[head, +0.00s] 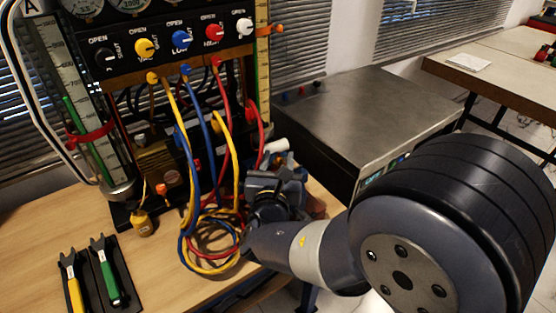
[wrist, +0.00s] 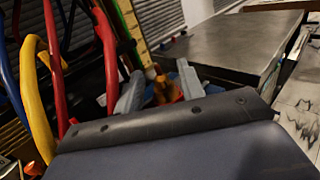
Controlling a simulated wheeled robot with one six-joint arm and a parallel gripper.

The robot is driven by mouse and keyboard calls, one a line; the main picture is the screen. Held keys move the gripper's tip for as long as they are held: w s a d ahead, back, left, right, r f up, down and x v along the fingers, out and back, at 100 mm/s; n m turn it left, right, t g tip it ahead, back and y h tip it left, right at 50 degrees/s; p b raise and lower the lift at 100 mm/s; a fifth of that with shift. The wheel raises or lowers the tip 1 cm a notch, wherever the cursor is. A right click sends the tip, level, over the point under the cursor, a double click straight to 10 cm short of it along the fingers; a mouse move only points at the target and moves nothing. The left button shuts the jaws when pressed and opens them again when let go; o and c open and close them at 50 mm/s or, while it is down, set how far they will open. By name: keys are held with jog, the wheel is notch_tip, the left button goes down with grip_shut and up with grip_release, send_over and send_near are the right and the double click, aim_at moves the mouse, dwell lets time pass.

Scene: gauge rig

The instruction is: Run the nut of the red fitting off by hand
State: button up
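The red hose (head: 226,110) hangs from a red fitting (head: 216,62) under the panel's red knob. It also shows in the wrist view (wrist: 108,60). Whether that piece is the red fitting's nut cannot be told, and contact is not visible. The lower part of the piece is hidden by my gripper body.
Yellow (head: 187,150) and blue (head: 208,135) hoses loop close beside my gripper. A metal-topped cabinet (head: 370,110) stands to the right. Two forked tools, yellow (head: 74,290) and green (head: 108,275), lie at the front left of the wooden bench (head: 35,225).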

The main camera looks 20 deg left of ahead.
grip_shut()
dwell(0.3)
jog(key=shift+f, duration=0.1)
jog(key=shift+d+n+y+b, duration=0.1)
jog(key=shift+n+y+b, duration=0.4)
jog(key=shift+b, duration=0.55)
jog(key=shift+y, duration=0.4)
